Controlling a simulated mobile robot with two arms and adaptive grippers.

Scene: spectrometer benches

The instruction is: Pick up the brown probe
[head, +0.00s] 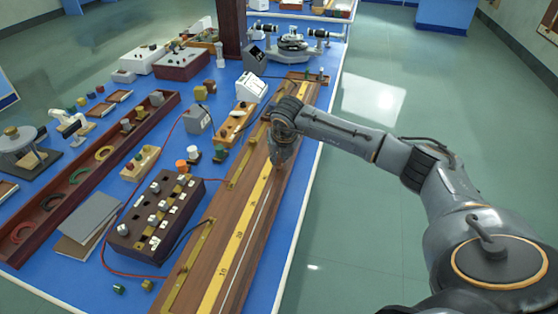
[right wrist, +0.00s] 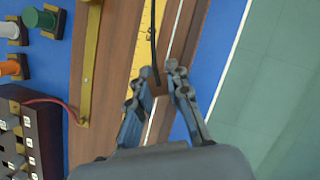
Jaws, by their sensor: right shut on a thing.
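My right gripper (right wrist: 160,82) is shut on the brown probe (right wrist: 159,90), a small brown piece between the fingertips in the right wrist view. A black cable runs up from it. In the head view my right gripper (head: 279,160) is over the long wooden board with the yellow scale, and the probe is hidden there. I cannot tell whether the probe touches the board. My left gripper is not in view.
The wooden board (head: 205,262) runs along the blue bench's right edge. Left of it are a dark resistance box (head: 150,232) with a red wire, a white meter (head: 251,86) and a long red-brown tray (head: 52,228). Open floor lies to the right.

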